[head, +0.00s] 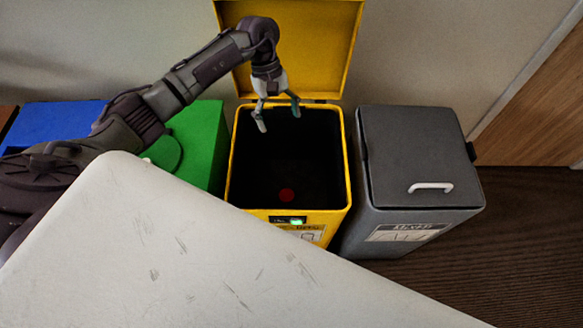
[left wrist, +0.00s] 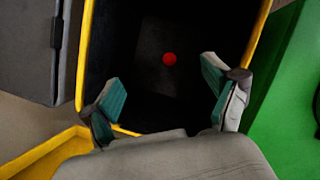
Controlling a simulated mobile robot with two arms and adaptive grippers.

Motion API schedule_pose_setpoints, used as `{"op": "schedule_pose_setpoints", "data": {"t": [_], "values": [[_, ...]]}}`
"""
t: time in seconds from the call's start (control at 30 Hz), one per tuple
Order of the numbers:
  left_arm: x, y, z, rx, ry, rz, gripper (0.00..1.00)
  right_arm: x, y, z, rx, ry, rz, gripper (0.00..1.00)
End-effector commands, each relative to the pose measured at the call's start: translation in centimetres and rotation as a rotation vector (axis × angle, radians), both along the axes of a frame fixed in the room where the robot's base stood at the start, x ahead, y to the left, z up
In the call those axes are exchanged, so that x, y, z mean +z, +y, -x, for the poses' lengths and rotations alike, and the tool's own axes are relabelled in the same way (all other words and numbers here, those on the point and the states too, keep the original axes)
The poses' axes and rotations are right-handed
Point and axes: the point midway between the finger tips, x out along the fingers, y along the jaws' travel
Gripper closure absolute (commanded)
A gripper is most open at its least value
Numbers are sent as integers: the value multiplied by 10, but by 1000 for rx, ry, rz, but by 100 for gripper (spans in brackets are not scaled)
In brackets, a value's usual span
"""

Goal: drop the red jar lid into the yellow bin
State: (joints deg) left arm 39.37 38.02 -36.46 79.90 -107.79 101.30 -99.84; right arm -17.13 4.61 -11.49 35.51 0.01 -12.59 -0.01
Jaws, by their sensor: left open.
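The yellow bin (head: 347,185) stands in the middle with its lid (head: 310,50) raised against the wall. The red jar lid (head: 287,195) lies inside it, low down in the dark interior. In the left wrist view the red jar lid (left wrist: 170,59) shows as a small red disc between the dark walls, and the bin's yellow rim (left wrist: 258,35) runs along the side. My left gripper (head: 279,120) is over the bin's opening near its back edge, open and empty, well apart from the red lid. My right gripper is not in view.
A grey bin (head: 420,160) with a closed lid and white handle stands right of the yellow bin. A green bin (head: 205,130) and a blue bin (head: 60,120) stand to the left. A pale scratched surface (head: 200,260) fills the foreground.

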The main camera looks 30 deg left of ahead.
Motion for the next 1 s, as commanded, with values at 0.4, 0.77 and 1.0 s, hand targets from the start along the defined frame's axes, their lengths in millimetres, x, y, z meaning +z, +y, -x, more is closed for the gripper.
{"op": "schedule_pose_setpoints", "data": {"t": [0.4,0.77,1.0], "values": [[63,22,-15,0,-1,-1,13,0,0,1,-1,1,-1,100],[66,22,-15,0,1,0,13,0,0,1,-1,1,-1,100],[66,22,-15,-1,1,1,13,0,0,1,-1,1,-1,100]]}}
